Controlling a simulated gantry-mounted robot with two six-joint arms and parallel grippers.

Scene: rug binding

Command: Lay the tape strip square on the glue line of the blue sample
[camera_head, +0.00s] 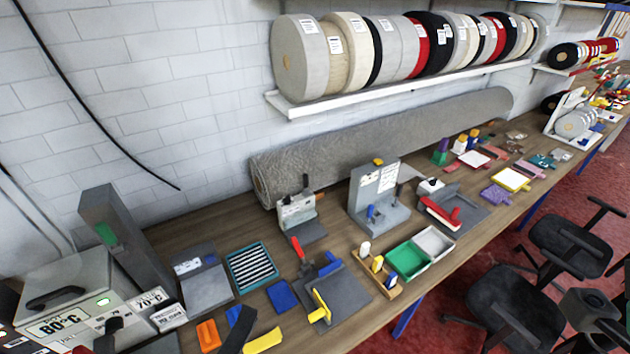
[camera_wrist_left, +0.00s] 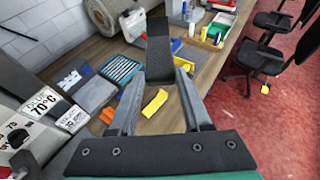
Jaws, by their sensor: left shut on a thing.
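A dark, textured tape strip (camera_wrist_left: 158,58) is held between the fingers of my left gripper (camera_wrist_left: 160,85) in the left wrist view, pointing away from the camera above the bench. In the head view a dark strip (camera_head: 237,331) shows near the bottom edge, and the gripper itself is hard to make out there. A flat blue square (camera_head: 281,296), which looks like the blue sample, lies on the bench to the strip's upper right, apart from it. No glue line can be made out on it. My right gripper is in neither view.
A yellow strip (camera_head: 263,341) and an orange block (camera_head: 208,335) lie close to the dark strip. A striped tray (camera_head: 252,266) is behind the blue square. A grey board (camera_head: 340,300) with a yellow-handled tool is to its right. Heater boxes (camera_head: 75,300) stand at left.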

